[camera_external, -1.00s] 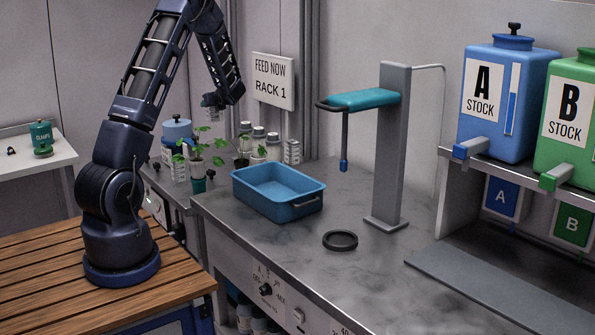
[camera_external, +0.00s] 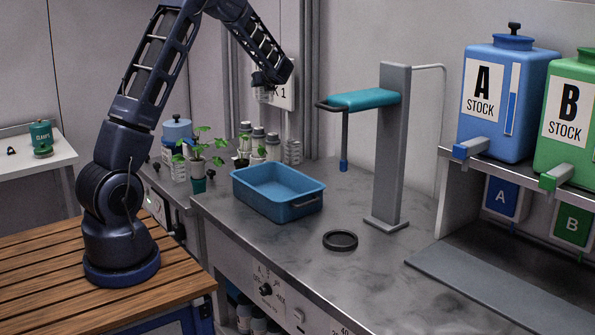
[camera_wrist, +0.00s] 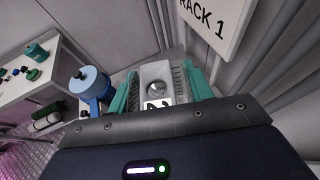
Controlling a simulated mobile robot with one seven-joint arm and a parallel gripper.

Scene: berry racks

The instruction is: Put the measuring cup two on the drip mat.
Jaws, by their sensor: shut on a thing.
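My gripper (camera_external: 264,88) is raised above and behind the blue tray, in front of the rack sign. In the wrist view its two teal fingers (camera_wrist: 160,80) are shut on a pale cup (camera_wrist: 157,73), which carries part of a dark "2" and looks like measuring cup two. The cup is only small and partly hidden in the external view. A flat grey mat (camera_external: 490,285), which looks like the drip mat, lies at the front right of the counter below the stock tanks. Its visible top is bare, and my gripper is far to its left.
A blue tray (camera_external: 280,213) and a black ring (camera_external: 341,240) sit on the counter. A grey post (camera_external: 391,150) with a teal arm stands between my gripper and the mat. Blue (camera_external: 505,100) and green (camera_external: 570,115) stock tanks with protruding taps overhang the mat. Plants and bottles stand left.

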